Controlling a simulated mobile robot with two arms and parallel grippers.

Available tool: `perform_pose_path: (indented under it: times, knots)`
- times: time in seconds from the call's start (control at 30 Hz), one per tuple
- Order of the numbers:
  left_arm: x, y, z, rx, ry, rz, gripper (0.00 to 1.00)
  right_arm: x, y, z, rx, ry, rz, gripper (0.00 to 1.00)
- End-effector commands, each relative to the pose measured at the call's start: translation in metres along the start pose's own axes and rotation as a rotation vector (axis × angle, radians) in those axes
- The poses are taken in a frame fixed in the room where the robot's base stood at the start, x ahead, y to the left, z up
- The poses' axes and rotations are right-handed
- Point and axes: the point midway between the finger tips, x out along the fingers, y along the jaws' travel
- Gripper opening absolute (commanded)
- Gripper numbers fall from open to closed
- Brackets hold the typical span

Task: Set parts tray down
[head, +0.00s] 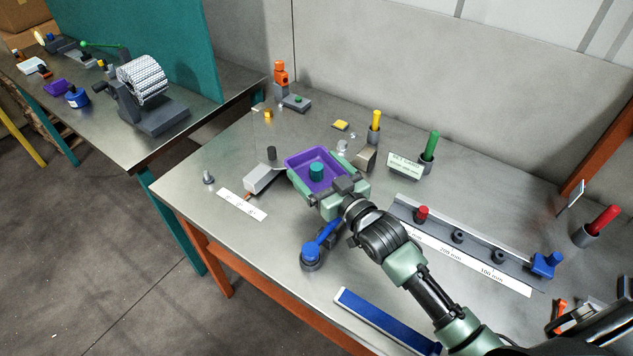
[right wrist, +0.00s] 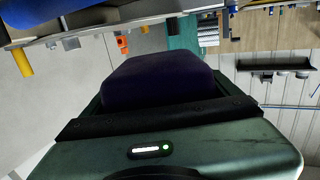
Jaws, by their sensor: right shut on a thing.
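The parts tray (head: 299,161) is a shallow purple tray over the middle of the steel table, with a teal cylinder (head: 317,173) inside. My right gripper (head: 331,188) is shut on the tray's near side. I cannot tell whether the tray touches the table or hangs just above it. In the right wrist view a dark purple shape (right wrist: 155,82), likely the tray, fills the space before the gripper. My left gripper is in neither view.
A grey block (head: 263,178) and a white label card (head: 241,205) lie left of the tray. A tan block (head: 365,158) is close on its right. A blue-handled tool (head: 311,251) stands nearer. A rail with pegs (head: 466,255) lies right. The table's left front is mostly clear.

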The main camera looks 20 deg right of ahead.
Motion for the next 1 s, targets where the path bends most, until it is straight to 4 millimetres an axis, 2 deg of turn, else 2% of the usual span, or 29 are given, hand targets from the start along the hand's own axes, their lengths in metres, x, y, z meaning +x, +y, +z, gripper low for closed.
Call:
perform_pose_path:
  times: [0.3,0.77,0.8,0.83,1.0]
  knots:
    - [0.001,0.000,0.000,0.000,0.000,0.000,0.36,0.002,0.000,0.041,0.001,-0.002,0.001,0.49]
    - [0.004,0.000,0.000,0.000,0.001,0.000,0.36,0.002,0.000,0.049,0.000,0.001,0.000,0.49]
    - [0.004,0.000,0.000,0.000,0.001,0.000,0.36,0.002,0.000,0.050,0.000,-0.001,0.000,0.93]
    - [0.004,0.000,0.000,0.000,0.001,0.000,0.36,0.002,0.000,0.049,0.000,0.000,0.000,1.00]
    - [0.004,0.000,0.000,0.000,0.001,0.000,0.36,0.002,0.000,0.049,0.000,0.000,0.000,1.00]
